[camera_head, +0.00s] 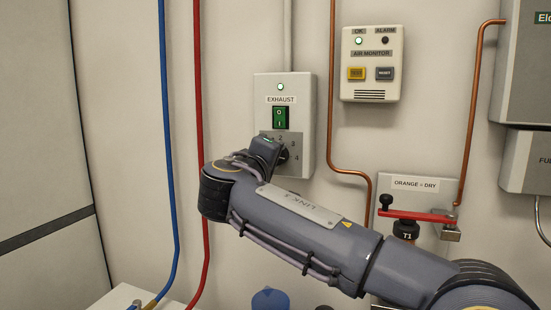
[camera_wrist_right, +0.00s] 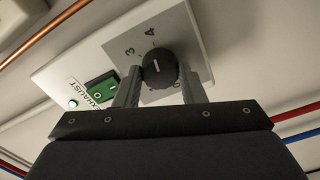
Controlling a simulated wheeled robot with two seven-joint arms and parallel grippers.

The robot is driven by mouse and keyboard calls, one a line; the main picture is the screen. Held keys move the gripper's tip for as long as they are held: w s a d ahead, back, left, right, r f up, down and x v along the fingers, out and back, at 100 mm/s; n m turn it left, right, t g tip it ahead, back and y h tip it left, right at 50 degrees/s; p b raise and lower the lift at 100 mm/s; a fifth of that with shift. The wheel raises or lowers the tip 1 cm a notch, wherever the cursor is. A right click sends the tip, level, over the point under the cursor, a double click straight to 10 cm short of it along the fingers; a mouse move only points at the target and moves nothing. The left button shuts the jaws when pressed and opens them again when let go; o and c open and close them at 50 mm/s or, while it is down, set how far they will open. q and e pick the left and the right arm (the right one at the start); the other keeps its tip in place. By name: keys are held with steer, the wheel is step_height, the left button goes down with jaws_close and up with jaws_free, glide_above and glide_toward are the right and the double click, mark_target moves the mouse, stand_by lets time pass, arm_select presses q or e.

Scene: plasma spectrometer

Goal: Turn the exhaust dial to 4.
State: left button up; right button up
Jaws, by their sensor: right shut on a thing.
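The exhaust panel (camera_head: 305,120) is a pale box on the wall with a lit green lamp, a green switch (camera_head: 280,118) and a grey dial plate below. In the right wrist view the black round exhaust dial (camera_wrist_right: 163,56) sits on its grey plate (camera_wrist_right: 188,42). A short white mark on the dial runs roughly up the picture, on the side toward the 4; exact alignment is hard to tell. The 3 and 4 show; lower numbers are partly hidden. My right gripper (camera_wrist_right: 160,76) is shut on the dial, one finger each side. My left gripper is not in view.
An air monitor box (camera_head: 372,65) hangs right of the panel. Copper pipes (camera_head: 332,100) run beside it. A red-handled valve (camera_head: 415,215) is at lower right. Blue (camera_head: 165,100) and red (camera_head: 198,90) pipes run down the wall at left.

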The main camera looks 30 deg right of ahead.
steer(key=o, duration=0.9)
steer(key=shift+r, duration=0.3)
steer(key=shift+c, duration=0.2)
steer(key=shift+o, duration=0.6)
steer(key=shift+f, duration=0.15)
steer(key=v, duration=0.8)
steer(key=shift+d, duration=0.1)
